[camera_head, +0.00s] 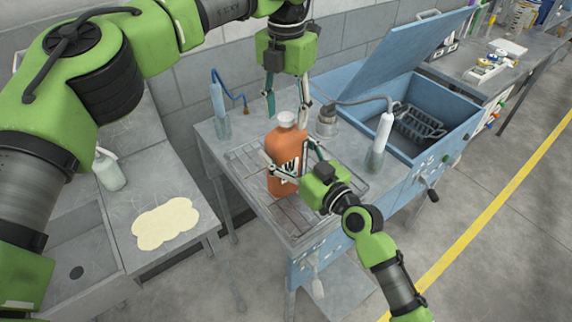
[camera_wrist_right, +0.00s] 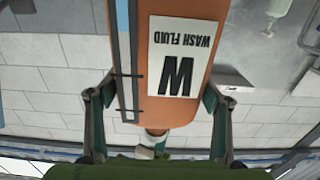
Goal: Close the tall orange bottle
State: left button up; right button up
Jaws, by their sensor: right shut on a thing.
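The tall orange bottle (camera_head: 285,150) stands upright on the metal grid of the workbench. Its label reads W, WASH FLUID in the right wrist view (camera_wrist_right: 180,55), where it appears upside down. A whitish cap (camera_head: 287,117) shows at the bottle's mouth; I cannot tell how firmly it sits. My right gripper (camera_head: 291,172) is shut on the bottle's body, with a finger on either side. My left gripper (camera_head: 287,107) points down from above. Its fingers are apart, one on each side of the cap, and contact is not clear.
A blue parts washer (camera_head: 446,135) with a raised lid stands right of the bottle. White-handled hose brushes (camera_head: 380,135) and a grey round container (camera_head: 327,122) stand close by. A sink bench (camera_head: 120,260) with a yellowish cloth (camera_head: 165,222) and white bottle (camera_head: 109,172) is at left.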

pick_arm(q)
notch_tip(320, 180, up, 12)
dwell(0.6)
pick_arm(e)
jog(key=o, duration=2.3)
jog(key=v, duration=1.2)
jog(key=shift+f, duration=0.1)
